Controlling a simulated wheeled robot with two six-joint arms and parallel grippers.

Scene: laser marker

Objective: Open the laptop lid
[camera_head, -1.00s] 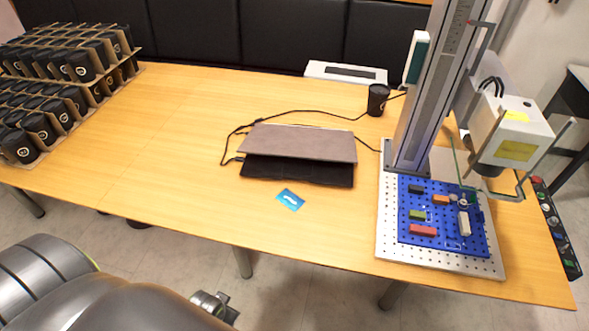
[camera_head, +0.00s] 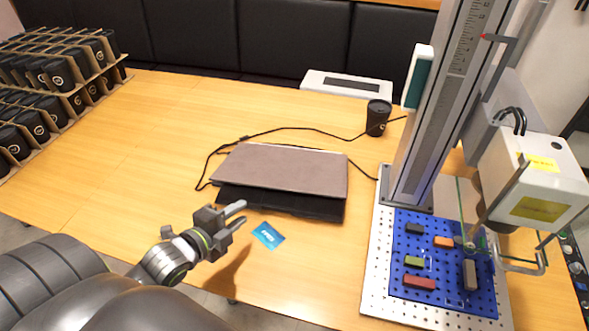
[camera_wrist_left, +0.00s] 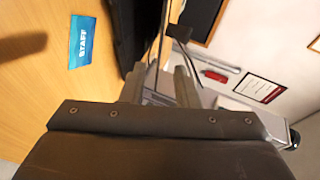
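The laptop has a grey-brown lid (camera_head: 284,170) above a black base (camera_head: 280,203) on the wooden table. The lid is tilted slightly, with a dark gap under its front edge. In the left wrist view a dark edge, apparently the laptop (camera_wrist_left: 127,30), shows at the top. My left gripper (camera_head: 243,212) is in front of the laptop's left front corner, apart from it. Its two fingers are spread with nothing between them. My right gripper is not in view.
A blue staff card (camera_head: 268,235) lies before the laptop, also in the left wrist view (camera_wrist_left: 83,42). The laser marker (camera_head: 415,130) stands right, over a blue board (camera_head: 445,283). A black cup (camera_head: 377,118) and cable (camera_head: 290,130) lie behind. Cup racks (camera_head: 60,75) stand left.

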